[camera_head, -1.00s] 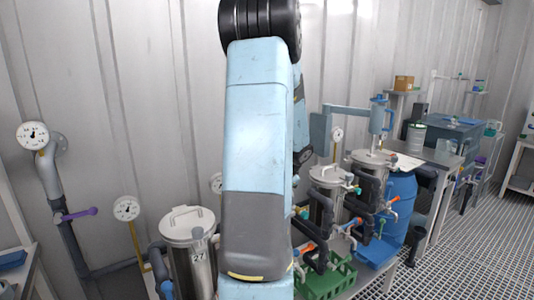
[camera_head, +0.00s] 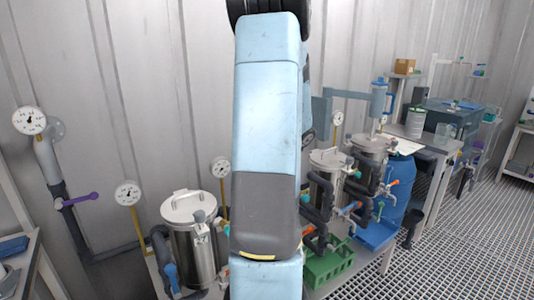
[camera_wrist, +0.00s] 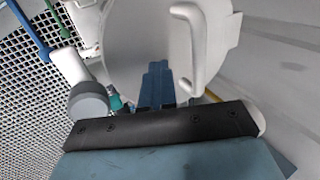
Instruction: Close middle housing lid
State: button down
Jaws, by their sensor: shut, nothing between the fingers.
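Three steel housings stand along the wall in the head view. The left housing (camera_head: 190,240) has a flat lid with a handle. The middle housing (camera_head: 322,185) is partly covered by my arm, and its lid (camera_head: 328,158) appears to lie flat on top. The right housing (camera_head: 369,155) stands behind it. In the wrist view, a pale round lid (camera_wrist: 128,45) with a white bar handle (camera_wrist: 197,45) fills the upper middle; which housing it belongs to I cannot tell. My gripper (camera_wrist: 157,72) is shut and empty, with its blue fingers in front of this lid, beside the handle. Contact is unclear.
Dark pipes and coloured valves crowd the housings' fronts. A green crate (camera_head: 328,262) and a blue drum (camera_head: 401,195) stand near them. Pressure gauges (camera_head: 128,194) rise on thin pipes at the wall. The grated floor (camera_head: 450,240) at the right is open.

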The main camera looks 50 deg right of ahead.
jog(key=r, duration=0.3)
jog(key=shift+s+r, duration=0.25)
jog(key=shift+r, duration=0.15)
jog(key=s+a+r, duration=0.2)
jog(key=s+r, duration=0.1)
jog(key=s, duration=0.5)
jog(key=shift+s+r, duration=0.15)
jog(key=shift+s, duration=0.25)
jog(key=shift+a, duration=0.1)
jog(key=w+a+r+n+y, duration=0.1)
jog(key=w+a+r+n, duration=0.15)
jog(key=a, duration=0.55)
jog(key=w+a+r+n, duration=0.2)
jog(key=a+r+n, duration=0.15)
jog(key=a, duration=0.45)
jog(key=w+a+r+n+y, duration=0.1)
jog(key=w+a+r+n, duration=0.25)
jog(key=a, duration=0.35)
jog(key=s+a+r+n, duration=0.1)
jog(key=s+a+n, duration=0.3)
jog(key=a, duration=0.5)
jog(key=s+a+r+n, duration=0.2)
jog(key=s+a+n, duration=0.3)
jog(key=a+n, duration=0.2)
jog(key=a, duration=0.2)
jog(key=shift+s+a+r+t+h, duration=0.2)
jog(key=shift+a+t+h, duration=0.1)
jog(key=shift+t+h, duration=0.1)
jog(key=shift+d, duration=0.1)
